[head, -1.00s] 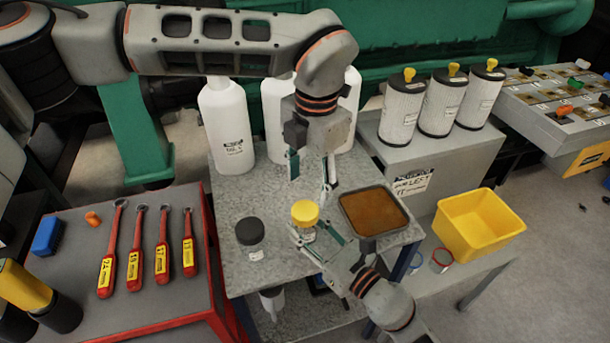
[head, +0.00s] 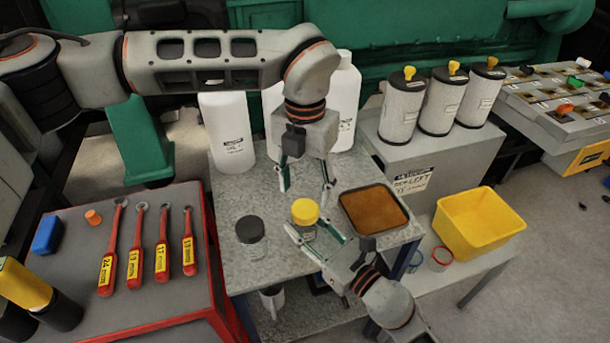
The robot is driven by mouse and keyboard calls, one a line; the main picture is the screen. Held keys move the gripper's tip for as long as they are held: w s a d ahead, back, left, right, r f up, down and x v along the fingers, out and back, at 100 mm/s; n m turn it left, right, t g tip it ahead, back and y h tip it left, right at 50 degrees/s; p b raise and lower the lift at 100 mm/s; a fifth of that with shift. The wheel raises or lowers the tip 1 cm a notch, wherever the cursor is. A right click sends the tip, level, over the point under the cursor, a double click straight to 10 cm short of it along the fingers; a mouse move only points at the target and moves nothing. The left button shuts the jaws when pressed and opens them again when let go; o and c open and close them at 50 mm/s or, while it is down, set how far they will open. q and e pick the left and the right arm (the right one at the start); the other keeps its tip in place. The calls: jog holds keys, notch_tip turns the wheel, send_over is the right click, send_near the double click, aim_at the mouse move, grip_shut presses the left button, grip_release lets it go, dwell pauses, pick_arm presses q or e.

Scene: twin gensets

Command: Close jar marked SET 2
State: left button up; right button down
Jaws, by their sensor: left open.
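Two small jars stand on the grey speckled bench (head: 235,192). One has a yellow lid (head: 304,212) on top, and the other jar (head: 250,230) has a dark grey lid. Their labels are too small to read, so I cannot tell which is SET 2. My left gripper (head: 306,196) points down, open and empty, just above and behind the yellow lid. My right gripper (head: 306,227) comes from the front right with its fingers on either side of the yellow-lidded jar's body. I cannot tell whether they touch it; they partly hide the jar.
A tray of brown contents (head: 373,209) stands close right of the yellow-lidded jar. White bottles (head: 228,135) stand behind. A yellow bin (head: 478,222) is at right. A red-edged cart with several wrenches (head: 162,245) is at left.

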aim_at(305, 208)
pick_arm(q)
jog(key=shift+f, duration=2.5)
jog(key=shift+c, duration=0.3)
jog(key=c, duration=1.1)
jog(key=o, duration=1.3)
notch_tip(305, 208, up, 12)
